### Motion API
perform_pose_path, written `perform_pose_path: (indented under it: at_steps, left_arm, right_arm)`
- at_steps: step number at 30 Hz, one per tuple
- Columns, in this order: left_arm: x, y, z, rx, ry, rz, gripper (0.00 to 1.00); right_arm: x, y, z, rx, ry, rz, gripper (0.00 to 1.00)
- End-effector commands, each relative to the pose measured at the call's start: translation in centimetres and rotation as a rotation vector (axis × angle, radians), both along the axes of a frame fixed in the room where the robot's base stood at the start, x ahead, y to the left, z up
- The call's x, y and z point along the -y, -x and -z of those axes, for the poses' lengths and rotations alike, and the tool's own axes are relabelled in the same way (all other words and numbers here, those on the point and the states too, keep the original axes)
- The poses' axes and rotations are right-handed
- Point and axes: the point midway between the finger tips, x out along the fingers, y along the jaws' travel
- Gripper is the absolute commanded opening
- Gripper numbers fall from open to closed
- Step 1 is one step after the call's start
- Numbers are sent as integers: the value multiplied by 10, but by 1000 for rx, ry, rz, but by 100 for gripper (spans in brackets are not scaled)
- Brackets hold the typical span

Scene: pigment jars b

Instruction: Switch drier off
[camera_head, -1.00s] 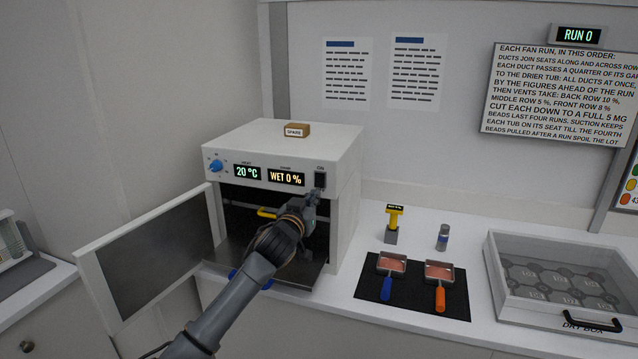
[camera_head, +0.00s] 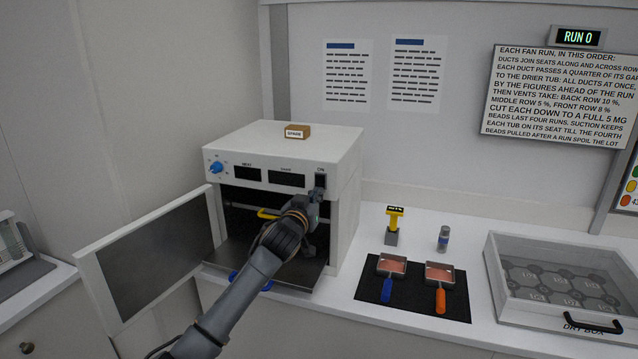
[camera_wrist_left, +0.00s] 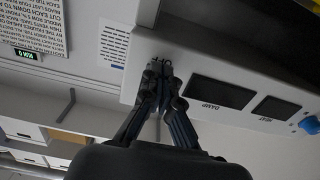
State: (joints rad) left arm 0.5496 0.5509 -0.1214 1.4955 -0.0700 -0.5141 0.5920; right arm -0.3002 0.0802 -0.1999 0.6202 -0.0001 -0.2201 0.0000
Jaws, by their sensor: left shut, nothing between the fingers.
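The drier (camera_head: 340,155) is a white box on the bench with its door (camera_head: 150,255) swung open to the left. Both of its displays, heat (camera_head: 247,173) and damp (camera_head: 286,179), are dark. The dark power switch (camera_head: 320,181) is at the right end of the front panel. My left gripper (camera_head: 318,192) is shut and empty, with its tips at the switch, partly covering it. In the left wrist view the closed fingertips (camera_wrist_left: 158,66) are at the panel near the switch, beside the dark damp display (camera_wrist_left: 218,92). My right gripper is not in view.
A wooden block marked spare (camera_head: 297,131) sits on the drier. To the right are a yellow-topped tool (camera_head: 394,222), a small vial (camera_head: 443,238), two scoops on a black mat (camera_head: 372,295) and a dry box (camera_head: 497,285). A blue knob (camera_head: 216,167) is at the panel's left.

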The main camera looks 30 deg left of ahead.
Motion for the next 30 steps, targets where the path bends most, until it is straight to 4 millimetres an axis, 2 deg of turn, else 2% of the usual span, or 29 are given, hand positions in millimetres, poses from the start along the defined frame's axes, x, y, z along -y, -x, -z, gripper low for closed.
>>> perform_pose_path:
  at_steps: [5,15,23,26,30]
  left_arm:
    - [1,1,0,-1,0,1,0]
    - [8,32,0,-2,0,0,0]
    - [10,41,1,-1,0,0,0]
    - [12,49,1,-1,1,0,0]
    - [17,71,1,-1,0,1,0]
  right_arm:
    - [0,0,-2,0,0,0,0]
    - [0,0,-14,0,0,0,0]
    - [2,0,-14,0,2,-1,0]
    - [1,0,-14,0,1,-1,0]
    - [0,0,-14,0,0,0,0]
